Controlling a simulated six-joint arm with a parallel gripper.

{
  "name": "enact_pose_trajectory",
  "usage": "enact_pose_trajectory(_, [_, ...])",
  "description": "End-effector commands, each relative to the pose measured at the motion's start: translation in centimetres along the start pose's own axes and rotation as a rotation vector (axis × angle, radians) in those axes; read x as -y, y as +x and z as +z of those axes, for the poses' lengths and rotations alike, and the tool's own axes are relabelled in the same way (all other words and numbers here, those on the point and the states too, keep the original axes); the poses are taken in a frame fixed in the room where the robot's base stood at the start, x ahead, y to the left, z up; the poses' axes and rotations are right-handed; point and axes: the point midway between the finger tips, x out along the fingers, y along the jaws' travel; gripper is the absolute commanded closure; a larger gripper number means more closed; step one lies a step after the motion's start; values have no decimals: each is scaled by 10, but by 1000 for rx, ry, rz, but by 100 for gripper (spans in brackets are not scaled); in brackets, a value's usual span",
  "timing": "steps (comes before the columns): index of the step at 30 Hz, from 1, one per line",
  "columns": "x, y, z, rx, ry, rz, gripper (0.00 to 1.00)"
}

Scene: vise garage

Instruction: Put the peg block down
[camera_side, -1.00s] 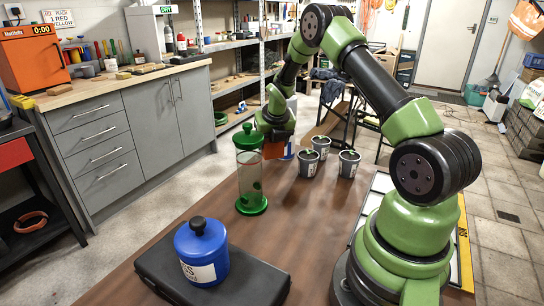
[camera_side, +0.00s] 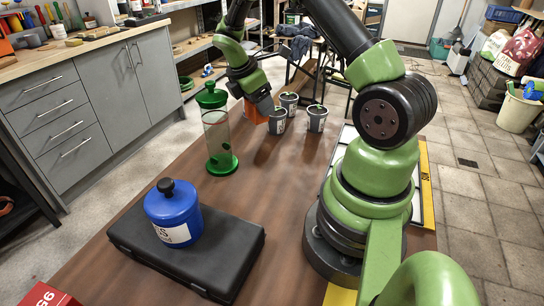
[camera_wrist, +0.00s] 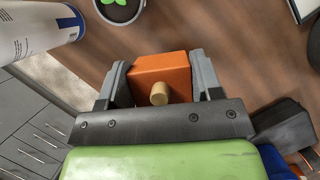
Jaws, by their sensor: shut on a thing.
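The orange peg block (camera_side: 257,113) is held in my gripper, on the far side of the brown table. In the wrist view, the block (camera_wrist: 150,68) sits between the two grey fingers of my gripper (camera_wrist: 160,78), which is shut on it. A round wooden peg (camera_wrist: 159,94) sticks out of the block toward the wrist camera. In the side view, the block is right of the clear cylinder with green ends and close beside the nearest grey cup. I cannot tell whether its underside touches the table.
Several grey cups (camera_side: 316,119) with green tops stand right of the block. The clear cylinder (camera_side: 218,140) stands left. A blue canister (camera_side: 174,213) sits on a black case (camera_side: 222,251) in front. The table (camera_side: 280,175) is bare between the case and cups.

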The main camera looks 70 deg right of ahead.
Motion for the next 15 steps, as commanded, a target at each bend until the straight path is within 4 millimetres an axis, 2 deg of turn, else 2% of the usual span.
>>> enact_pose_trajectory(3, [20,-1,5,-2,317,-132,65])
enact_pose_trajectory(9, [49,-5,11,-3,746,-312,65])
enact_pose_trajectory(12, [55,-5,11,-4,854,-356,65])
enact_pose_trajectory(15, [59,7,6,-1,892,-377,65])
